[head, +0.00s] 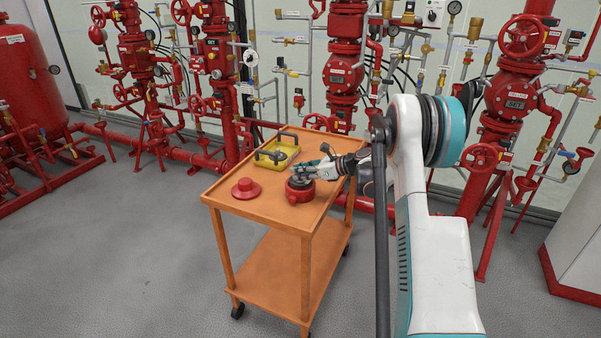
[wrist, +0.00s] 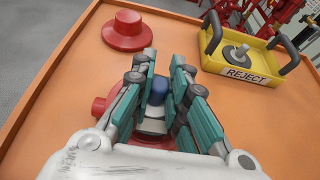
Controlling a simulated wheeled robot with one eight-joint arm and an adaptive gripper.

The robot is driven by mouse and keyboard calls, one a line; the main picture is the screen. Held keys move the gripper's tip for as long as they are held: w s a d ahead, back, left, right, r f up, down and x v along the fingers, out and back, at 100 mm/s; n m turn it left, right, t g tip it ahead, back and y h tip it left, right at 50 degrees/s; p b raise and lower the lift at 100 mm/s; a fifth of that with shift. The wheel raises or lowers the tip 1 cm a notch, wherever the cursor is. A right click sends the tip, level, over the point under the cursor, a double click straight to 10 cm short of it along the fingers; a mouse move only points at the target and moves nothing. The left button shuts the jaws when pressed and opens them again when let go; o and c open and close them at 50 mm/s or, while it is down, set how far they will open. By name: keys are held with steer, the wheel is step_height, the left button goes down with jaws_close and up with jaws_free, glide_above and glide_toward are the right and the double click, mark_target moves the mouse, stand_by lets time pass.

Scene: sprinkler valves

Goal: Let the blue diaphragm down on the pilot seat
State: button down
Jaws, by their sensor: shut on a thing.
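The blue diaphragm (wrist: 159,89) shows as a small dark-blue piece between the teal fingers of my gripper (wrist: 163,76) in the wrist view. My gripper is shut on it. A pale grey round part (wrist: 152,124) lies just below the blue piece. Under it is the red pilot body (wrist: 101,107), which also shows in the head view (head: 300,194) near the cart's front corner. My gripper (head: 306,171) is right above that body. The fingers hide the seat and most of the diaphragm, so I cannot tell whether they touch.
A red flanged cap (head: 245,189) stands left on the orange cart (head: 272,211). It also shows in the wrist view (wrist: 128,33). A yellow REJECT tray (wrist: 244,77) with black handles holds a grey disc with a stem (wrist: 236,54). Red valve risers (head: 343,75) stand behind.

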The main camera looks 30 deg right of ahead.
steer(key=shift+f, duration=1.15)
stand_by(0.4)
steer(key=c, duration=1.5)
jaws_free()
steer(key=v, duration=0.8)
steer(key=shift+p, duration=0.35)
